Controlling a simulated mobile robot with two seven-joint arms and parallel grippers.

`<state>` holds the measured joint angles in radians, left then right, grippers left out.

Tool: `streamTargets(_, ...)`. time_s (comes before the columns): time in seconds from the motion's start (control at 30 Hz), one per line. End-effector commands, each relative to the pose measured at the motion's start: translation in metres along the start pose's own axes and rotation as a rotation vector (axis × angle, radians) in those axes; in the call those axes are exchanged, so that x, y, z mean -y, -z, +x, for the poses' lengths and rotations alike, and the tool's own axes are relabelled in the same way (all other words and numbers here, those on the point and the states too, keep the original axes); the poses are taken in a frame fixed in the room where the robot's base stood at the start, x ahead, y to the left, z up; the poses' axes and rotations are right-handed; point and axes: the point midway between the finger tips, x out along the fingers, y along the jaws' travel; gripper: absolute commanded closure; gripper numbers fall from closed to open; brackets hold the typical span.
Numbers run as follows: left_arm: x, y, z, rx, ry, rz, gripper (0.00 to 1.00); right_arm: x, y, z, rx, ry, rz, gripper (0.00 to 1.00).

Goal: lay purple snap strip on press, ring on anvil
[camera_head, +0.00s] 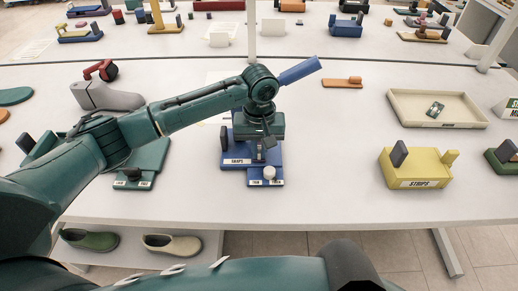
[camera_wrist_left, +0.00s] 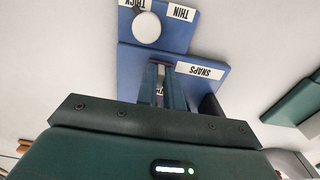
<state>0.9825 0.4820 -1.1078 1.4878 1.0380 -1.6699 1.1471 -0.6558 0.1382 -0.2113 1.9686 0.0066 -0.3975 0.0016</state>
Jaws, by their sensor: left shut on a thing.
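The blue press (camera_head: 236,163) labelled SNAPS stands at the front middle of the table, with a white round knob (camera_head: 269,173) above its THIN and THICK labels. It also shows in the wrist view (camera_wrist_left: 190,62). My left gripper (camera_head: 261,150) points down over the press. Its fingers (camera_wrist_left: 166,92) are shut on a thin piece, of which only a small purplish edge (camera_wrist_left: 160,64) shows between them; I take it for the purple snap strip. The ring and the anvil are hidden by the gripper. Whether the strip touches the press I cannot tell. My right gripper is not in view.
A yellow STRIPS holder (camera_head: 430,172) stands to the right, with a beige tray (camera_head: 405,105) behind it. A green fixture (camera_head: 150,160) is left of the press. A blue bar (camera_head: 300,70) sticks up behind my wrist. The table between press and yellow holder is clear.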

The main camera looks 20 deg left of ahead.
Motion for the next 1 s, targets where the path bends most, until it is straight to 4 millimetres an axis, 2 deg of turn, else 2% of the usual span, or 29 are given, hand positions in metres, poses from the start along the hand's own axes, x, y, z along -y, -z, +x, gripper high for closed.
streamTargets(1.0,-0.003,0.018,0.001,0.0,-0.001,0.0,1.0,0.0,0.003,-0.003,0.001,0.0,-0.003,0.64)
